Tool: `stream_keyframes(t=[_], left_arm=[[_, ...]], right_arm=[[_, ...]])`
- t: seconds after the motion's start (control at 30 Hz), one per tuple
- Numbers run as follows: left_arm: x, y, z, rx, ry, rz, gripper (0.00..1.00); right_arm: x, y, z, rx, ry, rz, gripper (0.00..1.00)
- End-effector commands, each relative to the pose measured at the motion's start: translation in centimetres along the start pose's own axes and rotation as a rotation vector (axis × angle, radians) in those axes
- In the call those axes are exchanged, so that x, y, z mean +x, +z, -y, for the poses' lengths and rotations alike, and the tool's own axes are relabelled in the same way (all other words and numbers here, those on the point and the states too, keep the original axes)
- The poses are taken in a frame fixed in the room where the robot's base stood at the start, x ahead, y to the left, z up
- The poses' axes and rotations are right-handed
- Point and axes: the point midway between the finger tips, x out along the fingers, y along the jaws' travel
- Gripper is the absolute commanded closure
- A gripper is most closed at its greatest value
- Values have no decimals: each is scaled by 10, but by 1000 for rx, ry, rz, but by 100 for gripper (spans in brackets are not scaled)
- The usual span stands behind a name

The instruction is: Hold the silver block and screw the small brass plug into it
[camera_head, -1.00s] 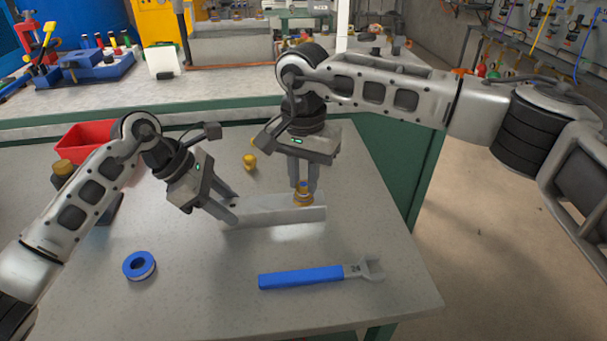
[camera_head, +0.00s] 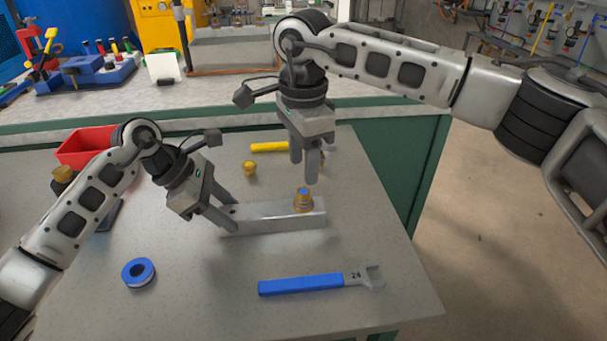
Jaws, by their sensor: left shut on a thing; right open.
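The silver block (camera_head: 275,222) lies on the grey table top, its long side running left to right. My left gripper (camera_head: 231,213) is shut on the block's left end. A brass plug (camera_head: 303,200) with a blue patch on top stands upright at the block's right end; how deep it sits cannot be told. My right gripper (camera_head: 307,176) is open and empty, just above the plug and apart from it. Another small brass piece (camera_head: 249,168) stands on the table behind the block.
A blue-handled wrench (camera_head: 310,284) lies at the front, and a blue tape roll (camera_head: 138,272) at the front left. A yellow-handled tool (camera_head: 268,147) lies behind the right gripper. A red bin (camera_head: 85,147) is at the back left. The table's right side is clear.

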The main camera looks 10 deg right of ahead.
Motion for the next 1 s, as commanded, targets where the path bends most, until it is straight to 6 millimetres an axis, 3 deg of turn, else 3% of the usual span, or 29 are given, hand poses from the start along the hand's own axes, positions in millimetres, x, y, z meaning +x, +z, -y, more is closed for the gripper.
stream_keyframes(t=[0.13, 0.4, 0.43, 0.5, 0.83, 1.0], left_arm=[[0, 0, 0, 0, 1, 1, 99], [0, 0, 0, 0, 1, 1, 99], [0, 0, 0, 0, 1, 1, 50], [0, 0, 0, 0, 1, 1, 33], [-3, 0, 0, 0, 1, 0, 33], [-24, 0, -1, 1, 5, -1, 33]], right_arm=[[-15, 0, 0, -1, 0, 0, 54], [-17, 0, 0, -1, 1, 0, 54], [-17, 0, 0, -1, 1, 0, 54], [-17, 0, 0, -1, 1, 0, 54], [-16, 0, 0, -1, 1, 0, 54], [-14, 0, 0, -1, 1, 0, 54]])
